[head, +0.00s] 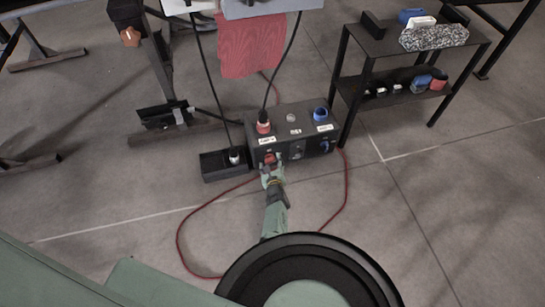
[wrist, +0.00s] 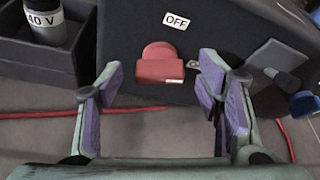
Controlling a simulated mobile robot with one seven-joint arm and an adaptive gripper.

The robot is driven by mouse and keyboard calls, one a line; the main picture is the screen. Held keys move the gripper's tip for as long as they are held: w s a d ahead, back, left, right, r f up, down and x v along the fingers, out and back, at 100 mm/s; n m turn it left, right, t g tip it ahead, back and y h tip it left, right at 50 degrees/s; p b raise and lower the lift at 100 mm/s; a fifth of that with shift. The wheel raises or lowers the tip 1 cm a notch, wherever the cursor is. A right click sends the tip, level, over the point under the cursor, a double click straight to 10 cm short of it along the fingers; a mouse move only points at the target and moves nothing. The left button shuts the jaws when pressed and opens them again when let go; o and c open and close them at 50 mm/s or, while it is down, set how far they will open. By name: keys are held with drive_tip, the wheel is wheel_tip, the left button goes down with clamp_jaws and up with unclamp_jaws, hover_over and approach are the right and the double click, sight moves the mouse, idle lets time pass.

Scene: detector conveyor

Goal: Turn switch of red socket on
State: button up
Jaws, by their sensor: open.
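The red socket switch (wrist: 160,66) is a red knob on the front of the dark power box, under a white "OFF" label (wrist: 176,20), in the wrist view. In the head view the red switch (head: 269,158) shows at the box's lower left front, partly behind my gripper. My gripper (wrist: 163,92) is open, its two purple-padded fingers on either side of the switch and apart from it, with nothing between the pads. In the head view my gripper (head: 272,172) is right at the front of the power box (head: 291,119). A red plug (head: 263,127) stands on top of the box.
A black tray (wrist: 75,70) with a "40 V" plug (wrist: 45,22) stands left of the box. A grey switch (wrist: 278,57) and a blue part (wrist: 304,103) are on the right. A red cable (head: 181,250) loops over the floor. A black shelf (head: 398,96) stands at right.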

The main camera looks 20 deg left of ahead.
drive_tip(key=shift+w+a+f, duration=0.2)
drive_tip(key=shift+w+a, duration=0.05)
drive_tip(key=shift+w, duration=0.25)
drive_tip(key=shift+c, duration=0.4)
drive_tip(key=c, duration=1.1)
